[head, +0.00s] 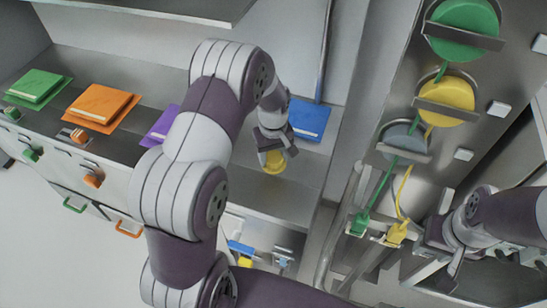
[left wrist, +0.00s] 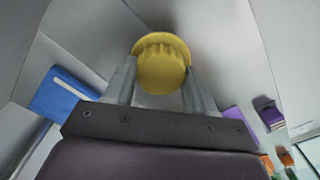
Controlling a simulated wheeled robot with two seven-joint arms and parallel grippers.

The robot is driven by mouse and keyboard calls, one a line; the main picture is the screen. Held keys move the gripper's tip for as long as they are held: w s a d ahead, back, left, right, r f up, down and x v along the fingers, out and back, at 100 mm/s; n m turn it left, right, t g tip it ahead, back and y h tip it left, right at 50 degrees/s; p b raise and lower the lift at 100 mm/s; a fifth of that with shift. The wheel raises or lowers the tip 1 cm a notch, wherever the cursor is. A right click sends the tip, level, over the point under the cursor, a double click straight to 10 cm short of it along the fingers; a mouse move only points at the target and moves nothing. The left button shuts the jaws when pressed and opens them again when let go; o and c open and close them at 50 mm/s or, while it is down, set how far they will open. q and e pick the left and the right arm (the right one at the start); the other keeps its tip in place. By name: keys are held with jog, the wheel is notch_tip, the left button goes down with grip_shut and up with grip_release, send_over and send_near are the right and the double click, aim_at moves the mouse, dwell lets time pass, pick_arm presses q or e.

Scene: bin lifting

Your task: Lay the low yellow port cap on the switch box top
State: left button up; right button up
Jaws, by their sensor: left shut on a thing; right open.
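A yellow ribbed round cap (head: 274,162) is held by my left gripper (head: 272,148) above a grey metal surface (head: 275,197). In the left wrist view the yellow cap (left wrist: 162,62) sits between the two fingers of the left gripper (left wrist: 163,82). The left gripper is shut on it, and the cap is off the surface. Which surface is the switch box top is not clear; the grey metal surface lies below the cap. My right gripper (head: 440,248) is open at the lower right, near the cable plugs. Its fingers are partly hidden.
Green (head: 38,84), orange (head: 100,102), purple (head: 160,122) and blue (head: 309,119) flat blocks lie along the counter. Green (head: 462,28), yellow (head: 447,95) and grey (head: 404,138) reels hang on the right panel, with cables to green (head: 359,223) and yellow (head: 397,233) plugs.

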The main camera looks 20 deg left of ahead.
aim_at(274, 156)
pick_arm(q)
notch_tip(274, 156, down, 3)
jog(key=shift+w+r, duration=0.1)
jog(key=shift+r, duration=0.1)
jog(key=shift+f, duration=0.2)
jog(key=o, duration=1.3)
jog(key=shift+c, duration=0.2)
